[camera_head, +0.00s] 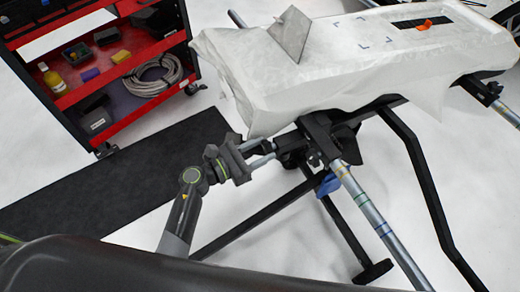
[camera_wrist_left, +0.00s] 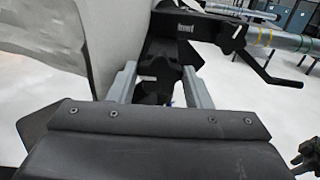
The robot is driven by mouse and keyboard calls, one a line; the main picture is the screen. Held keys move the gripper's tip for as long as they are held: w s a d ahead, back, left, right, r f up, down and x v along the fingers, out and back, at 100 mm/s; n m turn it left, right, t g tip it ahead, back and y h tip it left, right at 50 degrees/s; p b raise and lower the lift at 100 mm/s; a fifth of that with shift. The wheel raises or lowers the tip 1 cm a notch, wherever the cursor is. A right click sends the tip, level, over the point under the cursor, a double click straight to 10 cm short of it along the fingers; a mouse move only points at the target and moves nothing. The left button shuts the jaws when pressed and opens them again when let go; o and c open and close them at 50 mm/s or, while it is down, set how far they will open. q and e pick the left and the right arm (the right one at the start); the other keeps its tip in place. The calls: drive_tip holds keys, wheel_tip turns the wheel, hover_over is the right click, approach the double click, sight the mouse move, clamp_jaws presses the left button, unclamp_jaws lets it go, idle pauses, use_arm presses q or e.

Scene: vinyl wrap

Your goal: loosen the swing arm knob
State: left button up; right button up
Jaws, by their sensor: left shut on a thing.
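My left gripper (camera_head: 270,154) comes in from the lower left of the head view and reaches the black clamp of the swing arm under the wrapped panel's near corner. Its two grey fingers (camera_wrist_left: 158,88) also show in the wrist view, closed on a black knob (camera_wrist_left: 160,72), one finger on each side. The knob is partly hidden by the fingers and is hard to tell from the dark clamp (camera_head: 318,140) in the head view. The silver swing arm tube (camera_head: 365,205) with coloured bands runs from the clamp to the lower right.
The white-wrapped panel (camera_head: 330,80) hangs just above the gripper, with loose film at its edges. Black stand legs (camera_head: 430,185) and a blue part (camera_head: 328,185) are to the right. A red tool cart (camera_head: 130,110) stands at the upper left beside a dark mat (camera_head: 110,175).

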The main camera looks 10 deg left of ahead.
drive_tip(key=shift+s, duration=0.1)
use_arm(q)
drive_tip(key=n+p, duration=0.3)
drive_tip(key=shift+a+r, duration=0.1)
drive_tip(key=shift+r, duration=0.05)
drive_tip(key=shift+w+n+g+p, duration=0.1)
drive_tip(key=shift+n+g+p, duration=0.2)
drive_tip(key=shift+n+p, duration=0.95)
drive_tip(key=shift+n, duration=0.55)
use_arm(e)
drive_tip(key=s+d+f, duration=0.1)
drive_tip(key=s+f, duration=0.1)
drive_tip(key=s, duration=0.4)
drive_tip(key=shift+d+f+n+h, duration=0.3)
drive_tip(key=shift+f, duration=0.05)
use_arm(q)
drive_tip(key=shift+f, duration=0.2)
use_arm(e)
drive_tip(key=shift+s, duration=0.15)
use_arm(q)
drive_tip(key=o, duration=1)
